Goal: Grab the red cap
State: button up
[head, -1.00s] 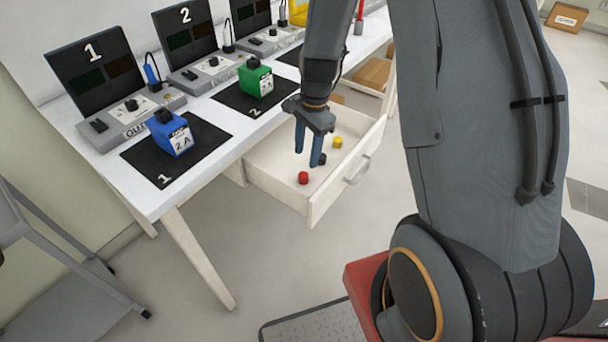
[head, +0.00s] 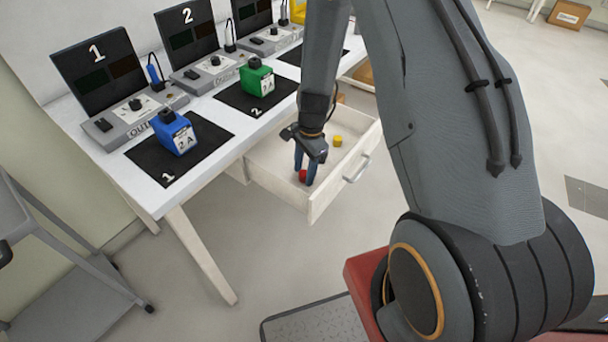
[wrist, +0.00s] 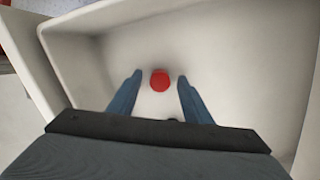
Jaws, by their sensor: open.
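The red cap (head: 302,175) lies on the floor of the open white drawer (head: 262,170), near its front left end. In the wrist view the red cap (wrist: 160,80) shows as a small round piece midway between the fingertips, with a gap on each side. My gripper (head: 304,178) is open and points down into the drawer, its blue fingers to either side of the cap in the head view. In the wrist view my gripper (wrist: 159,78) holds nothing.
A yellow cap (head: 337,140) lies farther back in the drawer. The drawer walls (wrist: 55,60) stand close around my gripper. On the white table (head: 150,195) are a blue block (head: 175,133) and a green block (head: 257,78) on black mats.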

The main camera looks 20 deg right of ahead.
jog(key=c, duration=1.1)
jog(key=shift+r, duration=0.1)
